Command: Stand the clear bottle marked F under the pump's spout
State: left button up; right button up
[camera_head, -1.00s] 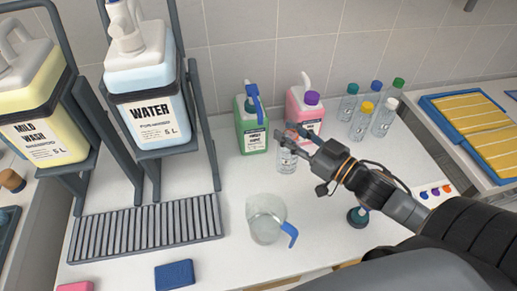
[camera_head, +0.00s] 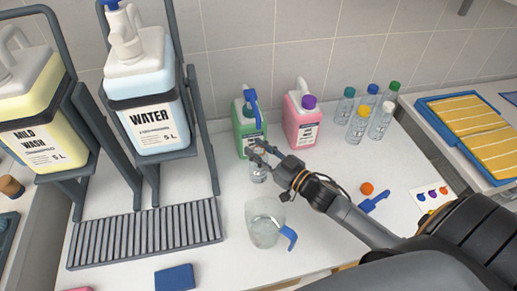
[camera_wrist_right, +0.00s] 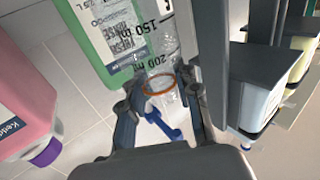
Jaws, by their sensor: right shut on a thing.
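The clear bottle (camera_head: 258,175) stands about upright in front of the green jug (camera_head: 240,138). My right gripper (camera_head: 258,151) is shut on its upper part. In the right wrist view the bottle (camera_wrist_right: 160,42) shows ml marks, part of a letter that looks like F, and an orange ring near the fingers (camera_wrist_right: 160,100). The green jug carries the blue pump (camera_head: 252,105), whose spout points toward the front. The bottle is close below and in front of the spout. I cannot tell whether it touches the counter or is fully under the spout. My left gripper is not in view.
A clear jug with blue handle (camera_head: 265,228) stands in front of the bottle. The pink jug (camera_head: 300,125) is right of the green one. Several capped bottles (camera_head: 358,124) stand at back right. An orange cap (camera_head: 367,188) lies right of my arm. The slatted rack (camera_head: 145,233) is left.

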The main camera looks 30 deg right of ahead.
jog(key=shift+f, duration=0.1)
jog(key=o, duration=1.1)
jog(key=shift+c, duration=0.2)
jog(key=shift+s+d, duration=0.1)
jog(key=shift+s, duration=0.3)
jog(key=b+v, duration=0.1)
jog(key=v, duration=1)
jog(key=shift+b, duration=0.35)
jog(key=shift+s+d, duration=0.1)
